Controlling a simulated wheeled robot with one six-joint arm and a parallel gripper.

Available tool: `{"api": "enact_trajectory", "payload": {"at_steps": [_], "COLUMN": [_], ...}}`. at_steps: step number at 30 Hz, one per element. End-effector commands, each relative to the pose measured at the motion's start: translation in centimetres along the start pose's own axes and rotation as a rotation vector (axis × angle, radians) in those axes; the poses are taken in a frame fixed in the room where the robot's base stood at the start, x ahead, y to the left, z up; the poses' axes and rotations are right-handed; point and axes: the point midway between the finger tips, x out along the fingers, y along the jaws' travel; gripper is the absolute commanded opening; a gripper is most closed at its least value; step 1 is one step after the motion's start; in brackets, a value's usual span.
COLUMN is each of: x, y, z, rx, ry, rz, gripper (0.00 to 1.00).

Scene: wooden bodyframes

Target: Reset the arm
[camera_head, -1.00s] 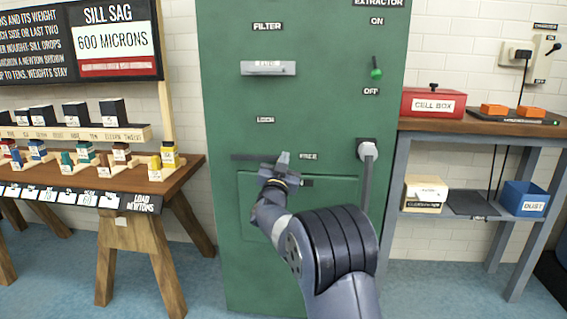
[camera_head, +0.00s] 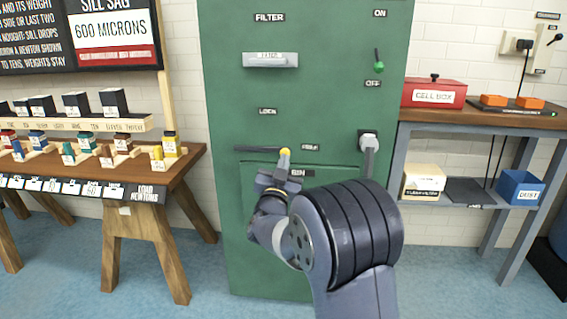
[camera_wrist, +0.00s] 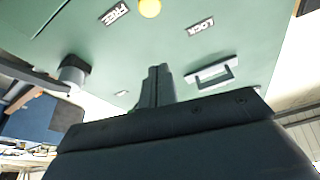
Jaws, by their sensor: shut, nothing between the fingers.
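My gripper (camera_head: 283,168) is in front of the green cabinet (camera_head: 240,215), with its fingers pointing up just below a yellow knob (camera_head: 285,152). The knob is at the right end of a dark horizontal lever, near the FREE label (camera_head: 310,147). The fingers are shut and empty. In the wrist view the shut fingers (camera_wrist: 156,85) show in front of the green face, with the yellow knob (camera_wrist: 150,8) at the top edge, apart from them. Whether the fingers touch the cabinet cannot be told.
The cabinet also has a FILTER handle (camera_head: 270,60), a green-tipped switch (camera_head: 378,66) and a grey-white handle (camera_head: 369,143). A wooden table (camera_head: 165,170) with labelled blocks stands left. A grey workbench (camera_head: 480,125) with a red cell box (camera_head: 434,93) stands right.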

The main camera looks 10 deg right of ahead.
Motion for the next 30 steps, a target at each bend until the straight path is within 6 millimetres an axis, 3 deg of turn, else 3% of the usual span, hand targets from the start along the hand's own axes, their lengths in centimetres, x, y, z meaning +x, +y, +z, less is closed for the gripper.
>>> {"api": "enact_trajectory", "payload": {"at_steps": [16,30], "x": [0.3,6.6], "y": [0.1,0.2], "z": [0.0,0.1], "rx": [0.0,0.0], "ry": [0.001,0.002], "rz": [0.001,0.002], "gripper": [0.0,0.0]}}
